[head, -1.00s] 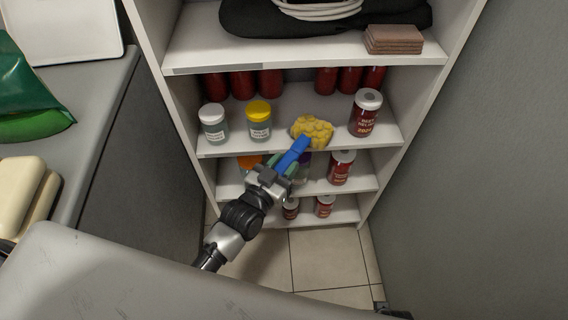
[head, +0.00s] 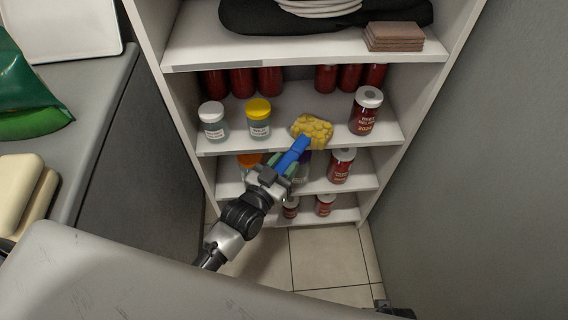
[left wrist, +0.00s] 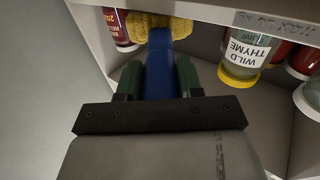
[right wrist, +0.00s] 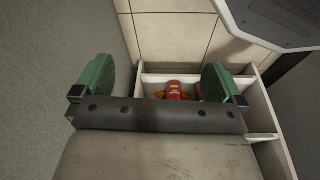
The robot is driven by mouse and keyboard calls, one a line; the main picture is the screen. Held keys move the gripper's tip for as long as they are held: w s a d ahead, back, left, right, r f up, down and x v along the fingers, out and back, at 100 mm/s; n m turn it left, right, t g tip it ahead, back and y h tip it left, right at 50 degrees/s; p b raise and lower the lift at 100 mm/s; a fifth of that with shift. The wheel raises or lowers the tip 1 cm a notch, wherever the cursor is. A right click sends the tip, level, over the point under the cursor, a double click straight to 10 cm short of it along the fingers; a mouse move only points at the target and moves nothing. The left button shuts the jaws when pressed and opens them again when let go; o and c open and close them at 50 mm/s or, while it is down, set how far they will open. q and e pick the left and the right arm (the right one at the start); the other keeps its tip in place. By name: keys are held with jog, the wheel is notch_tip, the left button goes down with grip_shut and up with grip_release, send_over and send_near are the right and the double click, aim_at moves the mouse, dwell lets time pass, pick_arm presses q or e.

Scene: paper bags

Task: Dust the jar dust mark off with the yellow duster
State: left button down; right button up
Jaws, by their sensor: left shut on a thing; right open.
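The duster's yellow fluffy head (head: 312,130) rests at the front of the middle shelf, between the yellow-lidded jar (head: 258,119) and a red-labelled, white-lidded jar (head: 366,111). My left gripper (head: 284,172) is shut on the duster's blue handle (head: 293,153), below and in front of that shelf. In the left wrist view the handle (left wrist: 158,70) runs between the green fingers to the yellow head (left wrist: 160,22). I cannot make out a dust mark; the shelf under the duster is hidden. My right gripper (right wrist: 157,82) is open and empty.
Another white-lidded jar (head: 213,121) stands left on the same shelf, with red jars (head: 271,83) behind. Lower shelves hold more jars (head: 341,166). Brown folded items (head: 393,38) lie on the upper shelf. A grey wall (head: 480,190) bounds the right side.

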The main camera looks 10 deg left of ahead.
jog(key=shift+r, duration=0.1)
pick_arm(q)
jog(key=shift+f, duration=0.15)
pick_arm(e)
jog(key=shift+w+r, duration=0.2)
